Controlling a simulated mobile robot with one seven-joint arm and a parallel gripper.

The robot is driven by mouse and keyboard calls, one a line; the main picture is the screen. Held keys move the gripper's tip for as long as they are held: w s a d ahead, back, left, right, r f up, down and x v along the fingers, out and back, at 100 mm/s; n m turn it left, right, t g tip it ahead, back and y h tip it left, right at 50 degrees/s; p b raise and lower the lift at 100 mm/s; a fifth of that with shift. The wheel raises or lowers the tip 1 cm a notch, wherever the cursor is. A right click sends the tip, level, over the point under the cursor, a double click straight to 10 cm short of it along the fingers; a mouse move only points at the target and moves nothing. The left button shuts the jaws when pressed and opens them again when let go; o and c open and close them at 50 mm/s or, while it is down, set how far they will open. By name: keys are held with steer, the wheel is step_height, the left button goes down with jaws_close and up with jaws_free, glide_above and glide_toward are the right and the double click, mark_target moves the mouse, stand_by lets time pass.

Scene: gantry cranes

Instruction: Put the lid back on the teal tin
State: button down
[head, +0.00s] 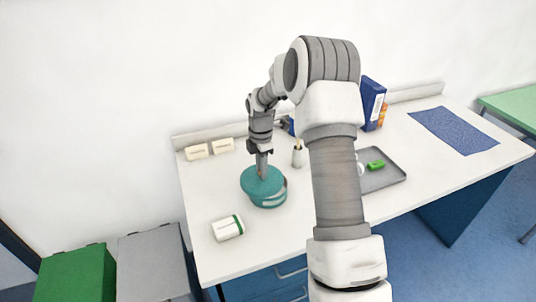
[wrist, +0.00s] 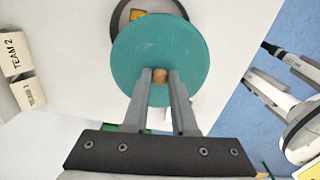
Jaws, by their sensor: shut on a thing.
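The teal lid (head: 260,186) is a round disc with a small wooden knob (wrist: 160,74). My gripper (wrist: 160,78) is shut on this knob and holds the lid; it also shows in the head view (head: 262,172). The teal tin (head: 271,203) stands upright on the white desk, directly under the lid in the head view. In the wrist view, the tin's dark rim (wrist: 117,22) shows past the lid's far edge, with something yellow inside. The lid is off-centre there and covers most of the opening. I cannot tell how high it is above the rim.
A white and green box (head: 228,228) lies in front of the tin. Two name cards (head: 197,152) stand at the back left. A pen cup (head: 297,157) stands right of the tin. A grey tray (head: 388,181) and a blue box (head: 371,102) are farther right, partly behind my arm.

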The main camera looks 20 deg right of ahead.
mark_target(268, 173)
steer(key=w+d+n, duration=0.1)
steer(key=n, duration=0.1)
steer(key=w+d+r+n+p, duration=0.1)
steer(key=d+n, duration=0.1)
steer(key=shift+w+r+n, duration=0.15)
steer(key=shift+r+n, duration=0.05)
steer(key=shift+n, duration=0.2)
steer(key=shift+f+b, duration=1.8)
steer(key=shift+f, duration=1.4)
steer(key=shift+f, duration=0.15)
steer(key=shift+c, duration=0.8)
jaws_free()
steer(key=shift+r+p, duration=1.9)
steer(key=shift+r, duration=1.6)
